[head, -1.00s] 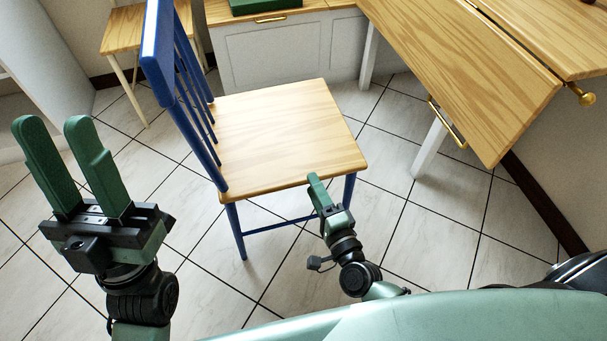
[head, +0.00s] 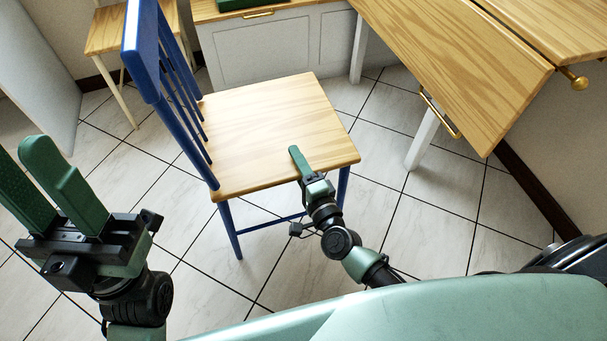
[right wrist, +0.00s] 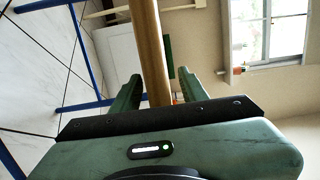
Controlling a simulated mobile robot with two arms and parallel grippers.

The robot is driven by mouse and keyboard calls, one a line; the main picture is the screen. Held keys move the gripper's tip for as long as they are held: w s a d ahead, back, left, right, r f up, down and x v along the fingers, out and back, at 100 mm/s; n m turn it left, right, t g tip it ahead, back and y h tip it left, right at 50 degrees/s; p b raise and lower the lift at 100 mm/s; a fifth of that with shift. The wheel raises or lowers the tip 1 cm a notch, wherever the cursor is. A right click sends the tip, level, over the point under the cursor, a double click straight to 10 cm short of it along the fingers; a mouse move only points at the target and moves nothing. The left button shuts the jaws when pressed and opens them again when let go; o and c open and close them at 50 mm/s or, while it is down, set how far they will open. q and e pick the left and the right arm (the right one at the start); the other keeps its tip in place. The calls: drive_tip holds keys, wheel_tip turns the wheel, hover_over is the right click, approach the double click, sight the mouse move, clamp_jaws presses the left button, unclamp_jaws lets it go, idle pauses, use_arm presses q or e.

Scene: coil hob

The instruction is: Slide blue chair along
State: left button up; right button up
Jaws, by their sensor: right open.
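The blue chair has a wooden seat (head: 265,125) and a blue slatted back (head: 143,55), and stands upright on the tiles. My right gripper (head: 296,158) is at the seat's front edge, with one finger showing above the seat; the other finger is hidden in the head view. In the right wrist view, the seat (right wrist: 150,50) shows edge-on as a wooden strip between the two fingers of my open right gripper (right wrist: 157,82). Gaps seem to remain on both sides. My left gripper (head: 20,160) is open and empty, left of the chair and apart from it.
A wooden table (head: 470,70) with a hanging leaf and white leg stands to the right. A white cabinet (head: 275,50) with a wooden top is behind the chair. Another wooden chair (head: 115,32) stands at the back left. Tiled floor is clear between chair and table.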

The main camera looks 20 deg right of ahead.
drive_tip(key=shift+w+a, duration=0.1)
drive_tip(key=shift+w, duration=0.7)
clamp_jaws()
idle(1.0)
